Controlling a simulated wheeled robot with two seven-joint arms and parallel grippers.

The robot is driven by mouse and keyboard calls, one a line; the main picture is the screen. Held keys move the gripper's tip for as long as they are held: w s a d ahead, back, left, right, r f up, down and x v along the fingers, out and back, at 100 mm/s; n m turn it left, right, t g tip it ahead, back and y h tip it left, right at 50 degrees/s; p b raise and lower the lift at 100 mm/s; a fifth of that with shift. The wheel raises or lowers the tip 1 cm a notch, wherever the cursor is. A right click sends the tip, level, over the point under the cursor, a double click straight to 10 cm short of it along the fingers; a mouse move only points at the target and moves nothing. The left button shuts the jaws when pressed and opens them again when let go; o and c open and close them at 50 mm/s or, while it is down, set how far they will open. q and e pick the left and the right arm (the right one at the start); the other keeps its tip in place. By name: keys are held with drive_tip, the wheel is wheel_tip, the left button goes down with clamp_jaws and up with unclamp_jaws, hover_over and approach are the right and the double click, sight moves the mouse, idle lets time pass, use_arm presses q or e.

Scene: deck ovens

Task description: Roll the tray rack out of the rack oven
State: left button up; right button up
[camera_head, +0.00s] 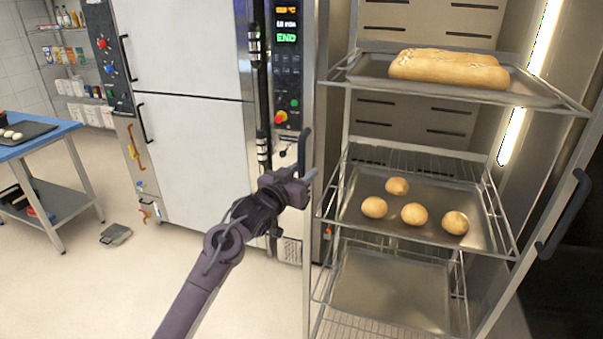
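The tray rack (347,120) stands upright at the right, inside the lit oven chamber. It bears a top tray (365,72) with long loaves, a middle tray (350,209) with several round rolls, and an empty lower tray (390,290). A dark handle (567,213) shows at the rack's right front side. My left gripper (306,174) is at the rack's left front side, beside a dark upright bar that looks like a second handle. Whether its fingers are closed around that bar cannot be told. My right gripper is out of view.
The oven's control panel (286,60) reads END. White oven doors (190,150) fill the middle. A blue-topped table (40,139) stands at the left, with a dark object (116,234) on the floor near it. Open floor (90,290) lies in front.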

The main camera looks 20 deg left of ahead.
use_arm(q)
drive_tip(key=b+v, duration=0.2)
drive_tip(key=v, duration=0.4)
drive_tip(key=shift+s+a+f, duration=0.1)
drive_tip(key=shift+s+a, duration=0.05)
drive_tip(key=shift+s, duration=0.15)
drive_tip(key=shift+s+a, duration=0.1)
drive_tip(key=shift+s, duration=0.45)
